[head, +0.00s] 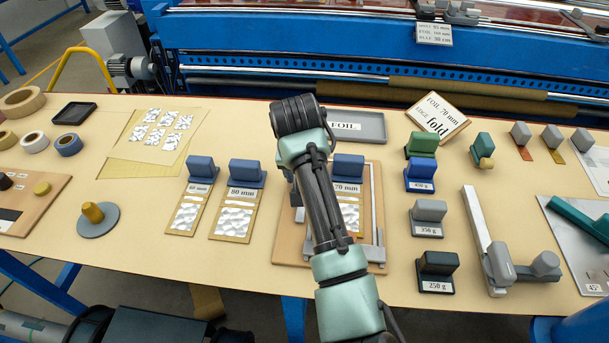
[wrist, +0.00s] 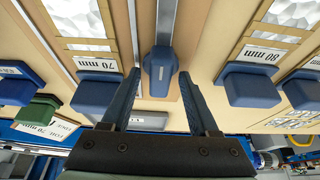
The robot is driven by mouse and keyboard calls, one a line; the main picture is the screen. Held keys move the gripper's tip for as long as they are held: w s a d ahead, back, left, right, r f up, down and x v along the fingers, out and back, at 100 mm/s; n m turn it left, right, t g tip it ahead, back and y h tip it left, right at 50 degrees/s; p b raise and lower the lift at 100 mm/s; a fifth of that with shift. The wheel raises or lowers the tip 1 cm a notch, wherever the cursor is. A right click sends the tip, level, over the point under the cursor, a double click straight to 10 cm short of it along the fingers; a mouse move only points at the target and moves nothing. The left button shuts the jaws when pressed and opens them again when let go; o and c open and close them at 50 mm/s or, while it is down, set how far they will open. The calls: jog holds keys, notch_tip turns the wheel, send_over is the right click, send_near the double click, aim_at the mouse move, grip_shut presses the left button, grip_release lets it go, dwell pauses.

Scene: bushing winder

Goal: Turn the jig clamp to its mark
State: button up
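The jig clamp (wrist: 160,72) is a blue-grey lever at the end of a metal bar in the wrist view. My gripper (wrist: 158,77) is open, with one finger on each side of the clamp and a visible gap at both. I cannot tell how far the clamp lies beyond the fingertips. The wooden jig board (head: 284,252) is in the middle of the table in the head view. My arm covers the clamp there and hides my fingers. I cannot make out the clamp's mark.
Blue-handled blocks labelled 70 mm (head: 348,166) and 80 mm (head: 247,173) flank my arm. A grey FOIL tray (head: 366,126) lies behind the board. Bare table lies at the front left.

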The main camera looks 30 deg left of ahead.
jog(key=v, duration=1.3)
jog(key=shift+a, duration=0.1)
